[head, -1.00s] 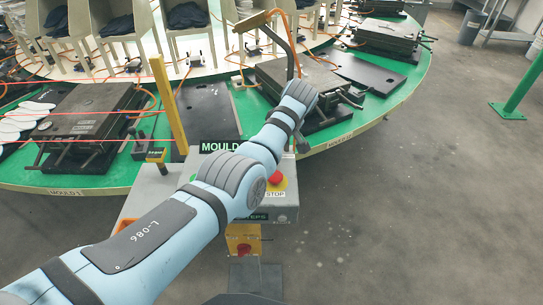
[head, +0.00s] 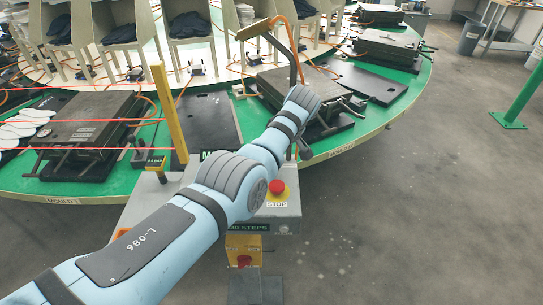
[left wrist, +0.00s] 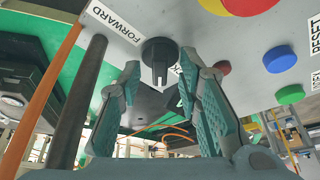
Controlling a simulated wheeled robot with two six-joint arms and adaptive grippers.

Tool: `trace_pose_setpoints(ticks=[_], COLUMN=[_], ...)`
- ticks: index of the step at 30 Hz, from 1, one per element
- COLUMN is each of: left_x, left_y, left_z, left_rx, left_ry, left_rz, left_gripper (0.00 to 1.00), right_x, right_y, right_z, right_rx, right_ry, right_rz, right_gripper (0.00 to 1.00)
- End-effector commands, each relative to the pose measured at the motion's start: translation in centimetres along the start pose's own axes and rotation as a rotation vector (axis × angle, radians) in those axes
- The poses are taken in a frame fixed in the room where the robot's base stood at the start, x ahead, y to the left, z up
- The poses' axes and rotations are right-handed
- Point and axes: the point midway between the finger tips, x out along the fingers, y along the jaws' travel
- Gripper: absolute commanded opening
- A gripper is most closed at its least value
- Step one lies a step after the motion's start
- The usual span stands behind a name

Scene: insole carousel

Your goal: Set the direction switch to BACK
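The direction switch (left wrist: 160,58) is a black round knob with a raised grip bar, on a grey panel in the left wrist view. A FORWARD label (left wrist: 117,22) is beside it at the upper left. Another label by the knob is mostly hidden, so I cannot read it. My left gripper (left wrist: 160,70) is open, its two fingers on either side of the knob in this view. I cannot tell whether either finger touches it. In the head view my left arm hides the switch. My right gripper is not in view.
The control box carries a red STOP button (head: 277,187). A blue button (left wrist: 278,60) and a green button (left wrist: 290,93) lie right of the switch. A dark post (left wrist: 80,100) stands close left of the gripper.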

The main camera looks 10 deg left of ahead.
Motion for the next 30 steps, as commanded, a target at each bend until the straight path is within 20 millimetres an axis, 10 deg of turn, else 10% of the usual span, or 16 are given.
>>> trace_pose_setpoints(ticks=[5,18,30], left_x=[-0.9,-11.1,-11.8], left_y=[0.1,0.0,0.0], left_z=[0.0,-0.2,-0.2], left_rx=[0.0,-0.001,-0.001], left_ry=[0.001,-0.001,-0.002], left_rz=[0.003,0.001,-0.001], left_gripper=[0.32,0.32,0.32], right_x=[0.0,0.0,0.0], right_y=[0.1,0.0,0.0], right_z=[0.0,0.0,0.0], right_rx=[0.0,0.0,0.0], right_ry=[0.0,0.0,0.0], right_rz=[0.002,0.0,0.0], right_gripper=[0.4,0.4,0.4])
